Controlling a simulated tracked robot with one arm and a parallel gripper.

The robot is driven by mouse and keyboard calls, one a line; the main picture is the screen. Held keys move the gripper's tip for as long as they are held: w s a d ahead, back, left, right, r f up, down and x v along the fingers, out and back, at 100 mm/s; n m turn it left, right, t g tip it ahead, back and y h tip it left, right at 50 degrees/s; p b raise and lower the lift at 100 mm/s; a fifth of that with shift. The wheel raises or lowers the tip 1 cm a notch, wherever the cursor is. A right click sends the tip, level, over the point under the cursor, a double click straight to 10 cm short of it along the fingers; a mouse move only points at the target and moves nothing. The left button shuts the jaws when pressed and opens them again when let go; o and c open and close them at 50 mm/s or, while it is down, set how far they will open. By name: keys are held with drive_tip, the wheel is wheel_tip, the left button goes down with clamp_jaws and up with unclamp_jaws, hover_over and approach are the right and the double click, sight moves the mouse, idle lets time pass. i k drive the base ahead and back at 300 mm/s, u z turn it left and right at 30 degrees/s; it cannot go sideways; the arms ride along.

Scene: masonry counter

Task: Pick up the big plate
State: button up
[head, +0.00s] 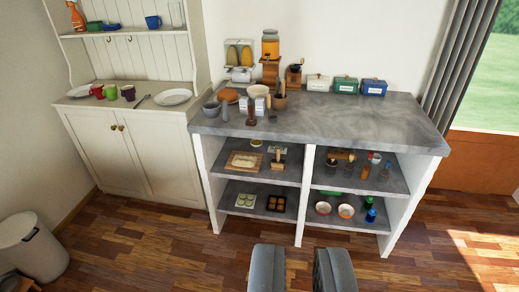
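Two white plates lie on the top of the cream cabinet (135,108) at the left. The right plate (174,97) looks larger and is near the cabinet's right end. The other plate (77,91) is at the left end, partly behind the mugs. I take the right one as the big plate, but the sizes are hard to compare from here. My gripper (300,252) shows at the bottom edge with its two fingers apart. It is open and empty, far from both plates, with wood floor behind it.
Red (97,91), green (111,92) and purple (128,93) mugs and a utensil (142,100) lie between the plates. A grey counter (330,118) with jars, boxes and loaded shelves stands right of the cabinet. A bin (32,245) stands lower left. The floor in front is clear.

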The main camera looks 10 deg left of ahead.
sight(174, 96)
drive_tip(key=u, duration=0.05)
drive_tip(key=i, duration=1.3)
drive_tip(key=u, duration=0.35)
drive_tip(key=i, duration=1.35)
drive_tip(key=u, duration=0.4)
drive_tip(key=i, duration=0.95)
drive_tip(key=u, duration=0.2)
